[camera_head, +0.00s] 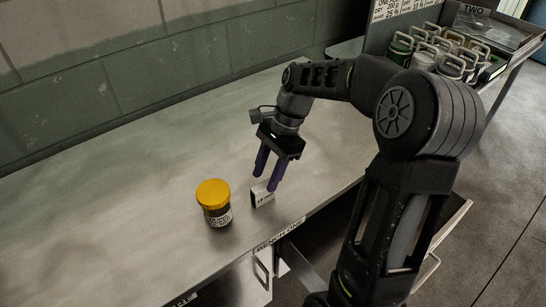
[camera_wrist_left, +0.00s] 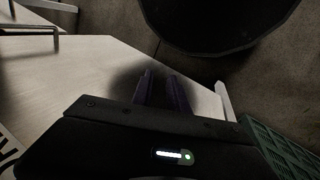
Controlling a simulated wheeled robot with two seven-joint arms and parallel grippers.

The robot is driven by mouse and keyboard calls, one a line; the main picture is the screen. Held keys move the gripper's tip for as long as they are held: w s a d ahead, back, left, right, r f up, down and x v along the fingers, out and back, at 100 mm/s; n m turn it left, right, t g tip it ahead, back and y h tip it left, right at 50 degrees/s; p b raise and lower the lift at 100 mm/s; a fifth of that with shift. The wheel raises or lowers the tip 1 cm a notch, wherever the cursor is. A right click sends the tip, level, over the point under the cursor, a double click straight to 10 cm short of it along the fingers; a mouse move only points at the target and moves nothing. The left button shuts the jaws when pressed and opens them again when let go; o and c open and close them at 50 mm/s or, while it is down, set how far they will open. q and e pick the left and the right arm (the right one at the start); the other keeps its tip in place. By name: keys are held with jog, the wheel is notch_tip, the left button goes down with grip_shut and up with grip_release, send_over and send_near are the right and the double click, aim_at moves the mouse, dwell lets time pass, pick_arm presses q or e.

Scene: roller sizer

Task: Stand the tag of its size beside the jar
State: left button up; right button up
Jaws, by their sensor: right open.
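The jar (camera_head: 216,215), with a yellow lid, dark contents and a white label, stands upright on the metal bench. A small pale tag (camera_head: 262,196) with dark marks on its face stands on the bench just right of the jar, with a small gap between them. My right gripper (camera_head: 267,179) is open, its two purple fingers pointing down just above and behind the tag. I cannot tell whether a finger touches the tag. My left gripper (camera_wrist_left: 161,76) shows only in the left wrist view, its dark fingers a little apart with nothing seen between them.
The bench (camera_head: 120,200) is clear left of the jar, up to the green and pale wall. A "BENCH ONE" label (camera_head: 279,235) marks its front edge, above an open drawer. Several handled containers (camera_head: 430,55) stand at the back right. A green crate (camera_wrist_left: 275,150) shows in the left wrist view.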

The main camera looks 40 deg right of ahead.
jog(key=v, duration=0.5)
jog(key=shift+d+r, duration=0.15)
jog(key=shift+r, duration=0.2)
